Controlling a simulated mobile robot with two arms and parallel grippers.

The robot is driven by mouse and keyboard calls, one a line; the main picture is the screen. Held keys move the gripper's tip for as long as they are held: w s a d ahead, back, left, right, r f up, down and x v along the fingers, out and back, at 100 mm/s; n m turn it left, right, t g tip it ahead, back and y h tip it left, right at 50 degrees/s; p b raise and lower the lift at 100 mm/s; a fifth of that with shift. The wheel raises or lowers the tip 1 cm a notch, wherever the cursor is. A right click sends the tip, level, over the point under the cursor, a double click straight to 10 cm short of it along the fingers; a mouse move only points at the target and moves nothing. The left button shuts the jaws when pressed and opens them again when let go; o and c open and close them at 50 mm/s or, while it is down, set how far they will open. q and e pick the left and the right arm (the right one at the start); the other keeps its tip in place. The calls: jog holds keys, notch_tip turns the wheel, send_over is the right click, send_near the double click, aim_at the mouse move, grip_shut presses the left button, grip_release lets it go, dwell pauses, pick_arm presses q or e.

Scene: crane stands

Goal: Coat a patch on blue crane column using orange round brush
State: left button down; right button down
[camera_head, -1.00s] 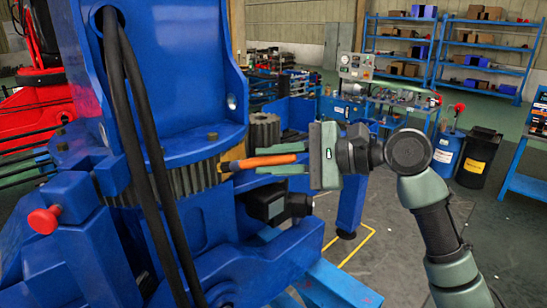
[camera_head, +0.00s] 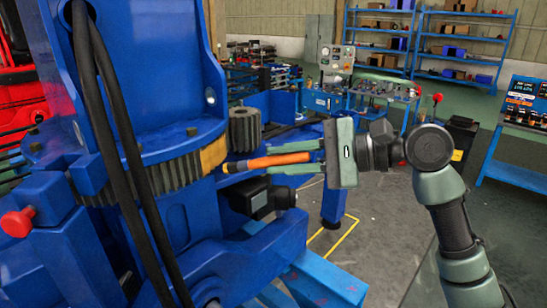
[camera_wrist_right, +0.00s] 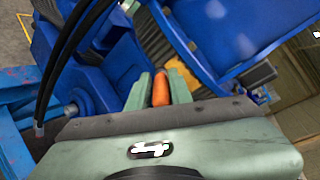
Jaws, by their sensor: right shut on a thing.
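The blue crane column (camera_head: 150,60) stands at the left in the head view, with a toothed ring around its base. A yellow-orange patch (camera_head: 214,154) shows on the ring's right side; yellow also shows in the wrist view (camera_wrist_right: 203,76). My right gripper (camera_head: 268,161) is shut on the orange round brush (camera_head: 280,160), which lies nearly level and points left at the ring. The brush handle also shows between the fingers in the wrist view (camera_wrist_right: 160,90). My left gripper is out of view.
Black hoses (camera_head: 112,130) hang down in front of the column. A small grey gear (camera_head: 245,128) and a black motor (camera_head: 258,196) sit close to the brush. A red knob (camera_head: 17,222) sticks out at lower left.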

jog(key=shift+d, duration=0.1)
jog(key=shift+s+d, duration=0.35)
jog(key=shift+d, duration=0.35)
jog(key=shift+s+d, duration=0.35)
jog(key=shift+d, duration=0.3)
jog(key=shift+a, duration=0.1)
